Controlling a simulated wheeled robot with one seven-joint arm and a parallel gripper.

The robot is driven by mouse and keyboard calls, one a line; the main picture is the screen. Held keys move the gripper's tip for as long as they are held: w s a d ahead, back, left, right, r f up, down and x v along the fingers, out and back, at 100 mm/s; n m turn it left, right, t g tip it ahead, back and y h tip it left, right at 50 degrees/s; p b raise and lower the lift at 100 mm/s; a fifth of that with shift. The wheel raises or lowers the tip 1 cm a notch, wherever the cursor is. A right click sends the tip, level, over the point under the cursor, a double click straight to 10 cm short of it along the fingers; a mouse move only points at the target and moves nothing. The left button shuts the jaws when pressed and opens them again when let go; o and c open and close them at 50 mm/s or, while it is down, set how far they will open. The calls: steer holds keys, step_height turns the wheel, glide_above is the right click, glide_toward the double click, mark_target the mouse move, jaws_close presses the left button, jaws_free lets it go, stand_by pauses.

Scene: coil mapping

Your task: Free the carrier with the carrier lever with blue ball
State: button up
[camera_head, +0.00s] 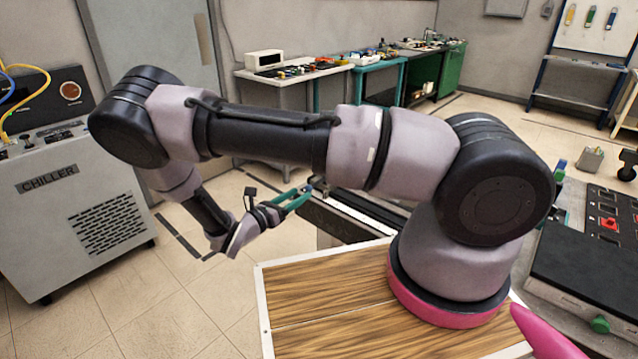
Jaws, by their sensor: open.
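My gripper (299,199) has teal fingers and is open. It hangs left of the middle of the picture, beyond the wooden top, with nothing seen between its fingers. I cannot make out a lever with a blue ball or identify the carrier. A dark rail (340,216) with a pale edge lies behind and right of my gripper, and my arm hides part of it. A small blue and green item (560,170) stands at the right, too small to tell what it is.
A grey chiller (75,205) with hoses stands at the left. A wooden top (330,300) is in front. A control panel (607,215) and a dark box (590,265) are at the right. Cluttered benches (300,75) line the back wall.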

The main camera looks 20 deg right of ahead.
steer(key=x, duration=0.9)
steer(key=shift+w+d, duration=0.2)
steer(key=shift+d, duration=0.15)
jaws_close()
stand_by(0.9)
